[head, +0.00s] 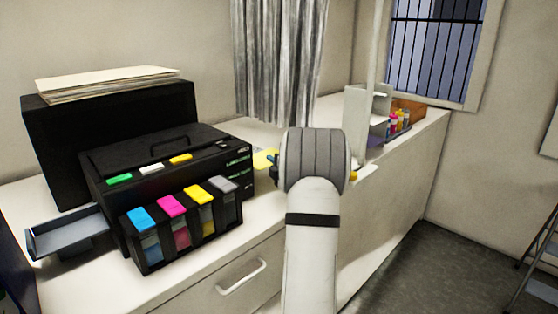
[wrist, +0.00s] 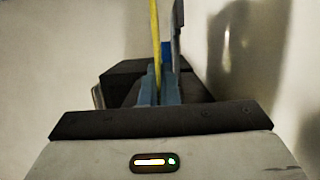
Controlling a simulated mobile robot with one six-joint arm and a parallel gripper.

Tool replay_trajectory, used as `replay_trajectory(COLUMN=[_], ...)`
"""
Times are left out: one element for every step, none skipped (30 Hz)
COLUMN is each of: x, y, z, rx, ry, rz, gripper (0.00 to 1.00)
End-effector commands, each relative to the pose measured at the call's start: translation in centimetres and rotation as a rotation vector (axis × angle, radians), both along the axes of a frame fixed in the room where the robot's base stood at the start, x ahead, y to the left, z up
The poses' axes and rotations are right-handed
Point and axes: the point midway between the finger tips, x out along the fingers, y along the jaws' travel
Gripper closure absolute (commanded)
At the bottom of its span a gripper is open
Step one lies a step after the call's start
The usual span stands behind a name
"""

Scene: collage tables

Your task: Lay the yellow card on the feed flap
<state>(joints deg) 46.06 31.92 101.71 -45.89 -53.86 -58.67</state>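The yellow card (head: 264,158) shows in the head view just left of my wrist, beside the printer's right end. In the wrist view the card (wrist: 156,40) is a thin upright strip, seen edge-on, rising from between my blue finger pads. My gripper (head: 273,170) appears shut on it; its pads (wrist: 164,88) also show in the wrist view. My wrist hides most of the gripper in the head view. A blue-grey tray-like flap (head: 68,238), apparently the feed flap, juts from the left side of the black printer (head: 160,160). It looks empty and is well left of my gripper.
Ink tanks with blue, magenta, yellow and grey caps (head: 185,222) stand before the printer. A paper stack (head: 110,84) lies on a taller black box (head: 110,125) behind. A rack (head: 367,115) and small bottles (head: 400,121) stand farther right on the white counter (head: 190,272).

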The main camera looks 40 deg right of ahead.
Motion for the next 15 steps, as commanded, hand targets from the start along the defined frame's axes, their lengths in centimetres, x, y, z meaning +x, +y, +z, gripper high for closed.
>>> replay_trajectory(x=[0.7, 1.1, 1.5, 1.9, 2.3, 2.7, 3.1, 3.4, 3.9, 4.2, 4.5, 4.9, 5.1, 5.0, 4.9], y=[0.1, 0.1, 0.2, 0.2, 0.2, 0.3, 0.3, 0.3, 0.3, 0.4, 0.4, 0.5, 0.5, 0.4, 0.4], z=[0.1, 0.1, 0.0, -0.1, -0.1, -0.2, -0.2, -0.3, -0.3, -0.4, -0.5, -0.6, -0.7, -1.3, -1.5], rx=[0.001, 0.001, 0.001, 0.001, 0.000, 0.000, 0.000, 0.001, 0.001, 0.001, 0.001, 0.001, 0.000, -0.001, -0.001], ry=[0.001, 0.001, 0.002, 0.002, 0.001, 0.001, 0.001, 0.001, 0.000, 0.000, 0.001, 0.001, 0.000, 0.000, 0.000], rz=[0.002, 0.002, 0.002, 0.002, 0.002, 0.002, 0.002, 0.002, 0.002, 0.002, 0.002, 0.003, 0.002, 0.001, 0.001], gripper=[1.00, 1.00, 1.00, 1.00, 1.00, 1.00, 1.00, 1.00, 1.00, 1.00, 1.00, 1.00, 1.00, 1.00, 1.00])
